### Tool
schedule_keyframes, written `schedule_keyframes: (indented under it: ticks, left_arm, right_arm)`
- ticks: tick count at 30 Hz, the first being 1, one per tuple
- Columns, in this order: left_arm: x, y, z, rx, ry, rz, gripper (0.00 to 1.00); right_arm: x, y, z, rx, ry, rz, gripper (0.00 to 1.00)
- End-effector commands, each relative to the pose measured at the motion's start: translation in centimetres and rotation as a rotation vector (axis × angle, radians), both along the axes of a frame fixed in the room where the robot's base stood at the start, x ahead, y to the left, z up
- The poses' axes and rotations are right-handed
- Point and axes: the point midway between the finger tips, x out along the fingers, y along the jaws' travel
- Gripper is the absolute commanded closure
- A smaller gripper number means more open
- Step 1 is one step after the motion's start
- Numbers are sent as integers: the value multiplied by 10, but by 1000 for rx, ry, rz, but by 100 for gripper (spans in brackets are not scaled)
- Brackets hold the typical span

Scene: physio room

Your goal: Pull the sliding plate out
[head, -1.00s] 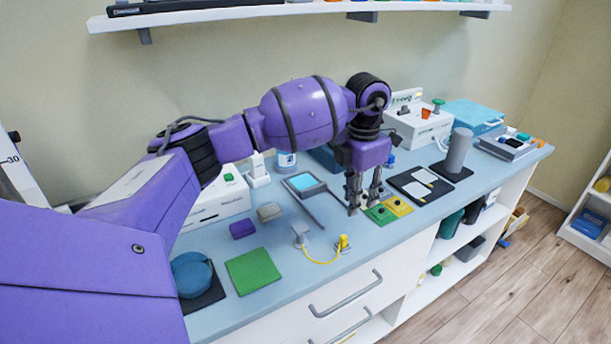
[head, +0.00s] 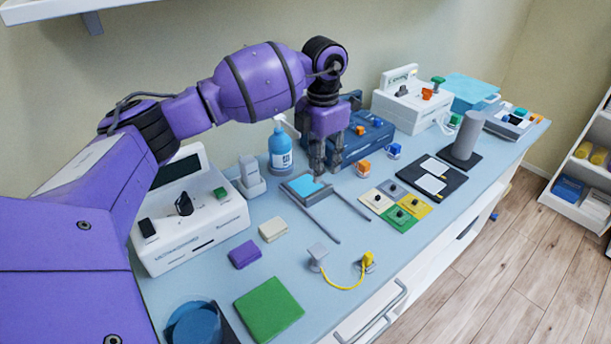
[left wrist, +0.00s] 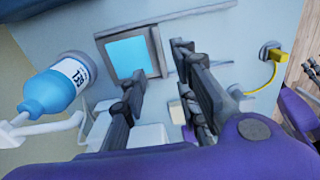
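The sliding plate appears to be the light-blue plate (head: 307,187) in a grey frame, near two thin grey rails (head: 316,223) on the counter. It also shows in the left wrist view (left wrist: 126,57), beyond the fingers. My left gripper (head: 326,168) points down by the plate's right rear side in the head view. In the left wrist view its fingers (left wrist: 158,62) are apart with nothing between them. I cannot tell its height above the plate. At the right edge of the left wrist view, purple and dark parts look like my right gripper (left wrist: 300,112); its finger state is unclear.
A blue pump bottle (head: 282,150) and a dark blue box (head: 372,136) stand behind the plate. A white device (head: 190,225) is left. Coloured tiles (head: 400,217) lie right, and a yellow cable (head: 342,287) lies in front.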

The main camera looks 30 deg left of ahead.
Motion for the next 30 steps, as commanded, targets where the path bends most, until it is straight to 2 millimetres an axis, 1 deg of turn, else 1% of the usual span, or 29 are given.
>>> schedule_keyframes:
  ticks: [2,5,12,15,18,21,28,30]
  left_arm:
    - [0,-1,-3,-1,0,-1,72]
    - [-1,-1,-14,-1,3,-1,72]
    - [-1,-1,-53,-1,3,0,72]
    - [0,-1,-65,-1,1,0,72]
    - [0,0,-74,0,1,0,72]
    - [0,0,-77,0,1,-1,72]
    - [0,0,-78,0,0,-1,72]
    - [0,0,-78,0,0,-1,81]
  right_arm:
    - [-1,-1,0,-2,1,1,60]
    - [-1,-2,1,-3,1,1,60]
    - [-1,-3,3,-5,0,1,60]
    - [0,-3,4,-4,-1,0,60]
    - [0,-3,4,-4,-2,1,60]
    - [0,-3,4,-4,-3,1,60]
    - [0,-3,4,-4,-2,0,60]
    - [0,-2,4,-4,-2,0,60]
